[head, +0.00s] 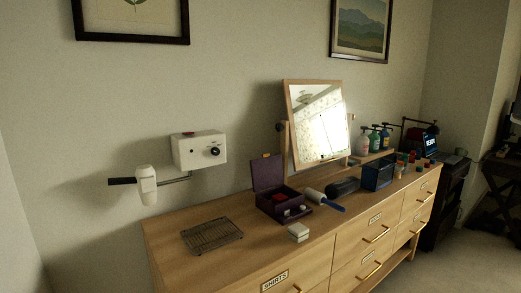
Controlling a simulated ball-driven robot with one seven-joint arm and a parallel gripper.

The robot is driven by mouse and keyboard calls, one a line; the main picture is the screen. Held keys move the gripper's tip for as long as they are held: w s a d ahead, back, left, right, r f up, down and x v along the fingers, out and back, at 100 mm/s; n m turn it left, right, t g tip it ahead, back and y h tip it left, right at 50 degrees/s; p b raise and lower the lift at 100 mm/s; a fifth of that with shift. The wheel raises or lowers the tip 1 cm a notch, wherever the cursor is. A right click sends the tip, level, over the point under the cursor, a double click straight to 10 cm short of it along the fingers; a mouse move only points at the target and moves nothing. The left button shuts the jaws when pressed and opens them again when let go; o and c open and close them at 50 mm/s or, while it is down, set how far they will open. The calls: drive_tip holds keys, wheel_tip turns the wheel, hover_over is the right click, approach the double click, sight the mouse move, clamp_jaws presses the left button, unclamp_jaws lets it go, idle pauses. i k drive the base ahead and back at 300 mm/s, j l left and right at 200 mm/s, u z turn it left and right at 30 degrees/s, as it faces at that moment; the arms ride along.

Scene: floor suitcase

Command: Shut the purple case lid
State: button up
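The purple case (266,204) stands on the wooden dresser, left of the mirror's foot. Its lid (267,174) stands raised at the back, roughly upright, so the case is open. A small tan patch shows at the lid's top edge. Red and pale items (279,198) show inside the case or at its front, too small to name. My gripper is not in this view.
A wire rack (212,235) lies left of the case. A white wall unit (200,150) hangs behind, left.

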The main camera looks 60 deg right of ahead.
sight(266, 171)
drive_tip(key=i+l+z, duration=0.15)
drive_tip(key=i+z, duration=0.15)
drive_tip(key=z, duration=0.2)
drive_tip(key=i+z, duration=0.45)
drive_tip(key=k, duration=0.1)
